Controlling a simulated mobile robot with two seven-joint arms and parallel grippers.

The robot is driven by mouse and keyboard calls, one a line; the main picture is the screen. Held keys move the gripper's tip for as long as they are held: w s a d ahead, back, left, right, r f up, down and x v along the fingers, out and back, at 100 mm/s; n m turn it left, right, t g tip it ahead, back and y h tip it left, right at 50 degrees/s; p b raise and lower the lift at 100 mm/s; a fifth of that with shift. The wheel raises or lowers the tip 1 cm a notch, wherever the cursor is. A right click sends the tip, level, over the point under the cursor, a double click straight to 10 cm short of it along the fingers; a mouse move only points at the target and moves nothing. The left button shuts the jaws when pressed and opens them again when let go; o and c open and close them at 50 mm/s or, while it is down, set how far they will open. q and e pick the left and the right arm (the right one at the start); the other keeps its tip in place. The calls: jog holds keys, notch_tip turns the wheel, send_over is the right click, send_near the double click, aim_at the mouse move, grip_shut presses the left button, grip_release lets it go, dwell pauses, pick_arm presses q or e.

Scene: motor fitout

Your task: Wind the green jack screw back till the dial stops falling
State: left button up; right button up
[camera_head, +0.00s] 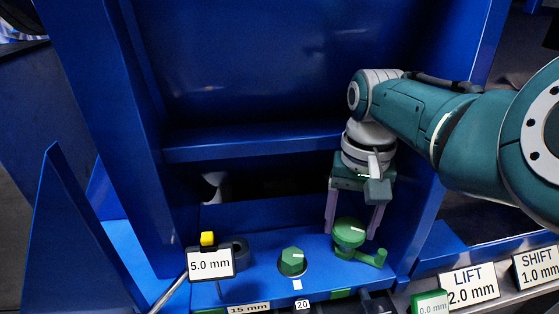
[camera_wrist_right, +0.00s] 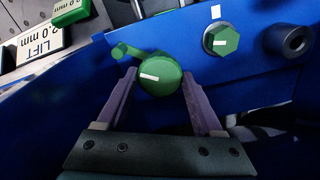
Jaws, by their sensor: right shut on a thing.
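The green jack screw (camera_head: 346,229) has a round head with a white mark and a crank arm with a small knob. It stands on the blue ledge. My right gripper (camera_head: 349,235) reaches down over it, one finger on each side, and is shut on the round head. In the right wrist view the green head (camera_wrist_right: 160,76) sits between the fingertips, its crank arm pointing to the upper left. A readout with a yellow top (camera_head: 210,263) shows 5.0 mm. A small green readout (camera_head: 430,303) shows 0.0 mm. My left gripper is not in view.
A green hex bolt (camera_head: 292,262) with a white mark stands left of the screw, with a dark round boss (camera_head: 240,250) beyond it. A LIFT 2.0 mm plate (camera_head: 470,287) and a SHIFT 1.0 mm plate (camera_head: 538,266) are at right. Blue walls (camera_head: 95,110) flank the ledge.

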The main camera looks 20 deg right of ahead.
aim_at(350, 228)
jog(key=n+p, duration=0.1)
jog(key=n, duration=0.3)
jog(key=shift+r+n, duration=0.1)
jog(key=shift+n, duration=0.2)
jog(key=n+p, duration=0.1)
jog(key=n, duration=0.3)
jog(key=shift+n, duration=1.2)
jog(key=o, duration=1.4)
notch_tip(350, 228, up, 10)
jog(key=p, duration=0.9)
